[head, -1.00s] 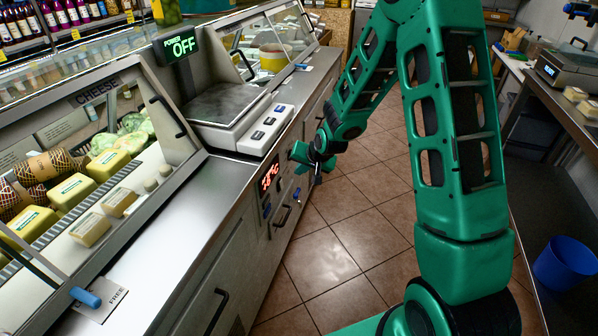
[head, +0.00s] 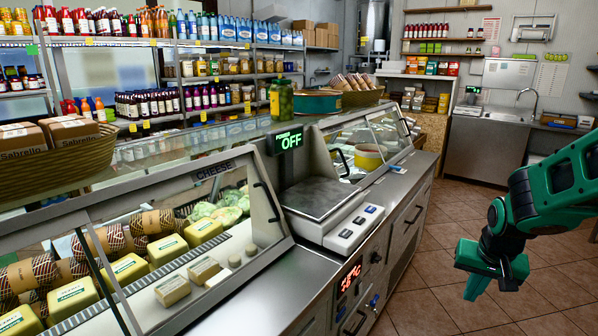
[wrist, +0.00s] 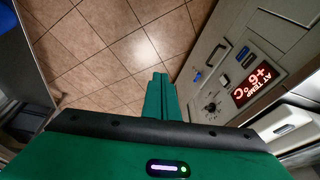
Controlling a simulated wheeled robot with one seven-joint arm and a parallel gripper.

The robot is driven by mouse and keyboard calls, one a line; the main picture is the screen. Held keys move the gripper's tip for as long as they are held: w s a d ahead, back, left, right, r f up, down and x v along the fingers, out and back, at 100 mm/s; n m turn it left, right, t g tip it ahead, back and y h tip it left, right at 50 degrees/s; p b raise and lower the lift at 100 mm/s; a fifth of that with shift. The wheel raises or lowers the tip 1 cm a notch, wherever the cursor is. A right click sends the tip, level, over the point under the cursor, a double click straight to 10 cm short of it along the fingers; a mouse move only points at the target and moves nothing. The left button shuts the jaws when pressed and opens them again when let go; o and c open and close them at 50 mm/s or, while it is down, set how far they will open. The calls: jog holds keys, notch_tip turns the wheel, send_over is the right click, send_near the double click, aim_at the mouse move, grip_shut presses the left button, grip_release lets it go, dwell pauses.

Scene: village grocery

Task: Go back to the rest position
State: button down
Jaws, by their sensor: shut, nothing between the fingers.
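My gripper (head: 476,286) is at the right of the head view, over the tiled floor in front of the cheese counter. Its green fingers point down and it holds nothing. In the wrist view my gripper (wrist: 160,82) shows its fingers together, with bare floor beyond them. It is apart from the counter front (head: 352,300), whose red temperature display (wrist: 258,86) shows on the right of the wrist view.
The glass cheese case (head: 215,172) and a scale (head: 325,200) reading OFF stand on the left. A jar (head: 282,100) sits on top. A steel sink unit (head: 487,150) is at the back. Open tiled floor (head: 420,290) lies between.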

jog(key=s+r+g, duration=0.1)
jog(key=s+r, duration=0.2)
jog(key=s, duration=0.9)
jog(key=s+r+g+y, duration=0.1)
jog(key=s+r+g, duration=0.1)
jog(key=s, duration=1)
jog(key=shift+d+r+m, duration=0.25)
jog(key=shift+r+m, duration=0.15)
jog(key=shift+r, duration=0.25)
jog(key=shift+w, duration=0.2)
jog(key=shift+w+f, duration=0.25)
jog(key=shift+w, duration=0.25)
